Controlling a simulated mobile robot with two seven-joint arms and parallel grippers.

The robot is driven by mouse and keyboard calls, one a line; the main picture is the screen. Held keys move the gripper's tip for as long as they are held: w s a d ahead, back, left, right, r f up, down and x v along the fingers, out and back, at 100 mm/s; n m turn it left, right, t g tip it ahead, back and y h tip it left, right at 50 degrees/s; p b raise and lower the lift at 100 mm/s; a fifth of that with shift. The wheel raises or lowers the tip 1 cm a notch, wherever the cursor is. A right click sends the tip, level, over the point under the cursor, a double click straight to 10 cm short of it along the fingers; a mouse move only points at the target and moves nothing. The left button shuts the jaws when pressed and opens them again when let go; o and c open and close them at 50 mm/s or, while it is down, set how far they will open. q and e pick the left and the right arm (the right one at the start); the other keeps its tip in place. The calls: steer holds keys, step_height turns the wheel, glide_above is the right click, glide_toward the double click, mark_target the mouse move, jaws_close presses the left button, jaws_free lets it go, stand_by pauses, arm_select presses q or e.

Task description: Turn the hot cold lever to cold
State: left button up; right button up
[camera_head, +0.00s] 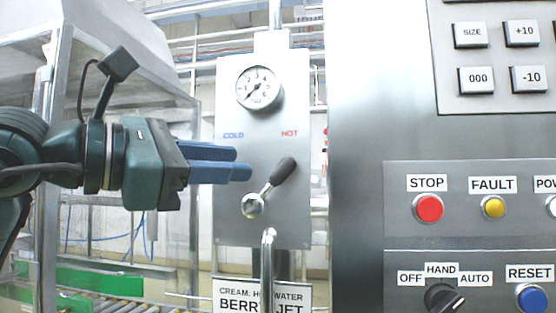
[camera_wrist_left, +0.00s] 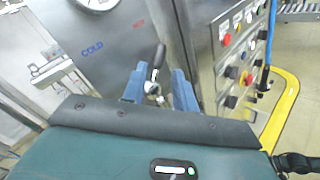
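The hot cold lever (camera_head: 283,171) has a black handle on a metal pivot and sits on a grey panel (camera_head: 235,110). It tilts up and to the right, toward the red HOT label (camera_head: 289,133). The blue COLD label (camera_head: 233,135) is at the upper left. My left gripper (camera_head: 244,163) comes in from the left, its blue fingertips just left of the handle. In the left wrist view the fingers are spread apart, and the lever (camera_wrist_left: 159,57) shows in the gap between them. Contact cannot be told. My right gripper is in neither view.
A round gauge (camera_head: 259,87) is above the labels. A vertical pipe (camera_head: 268,265) and a sign (camera_head: 230,296) are below the lever. A large steel control cabinet (camera_head: 355,120) with buttons stands close on the right. A conveyor (camera_head: 110,290) is at lower left.

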mark_target(280, 165)
arm_select(q)
steer(key=p+x, duration=0.1)
steer(key=x, duration=0.7)
steer(key=shift+d, duration=0.1)
jaws_close()
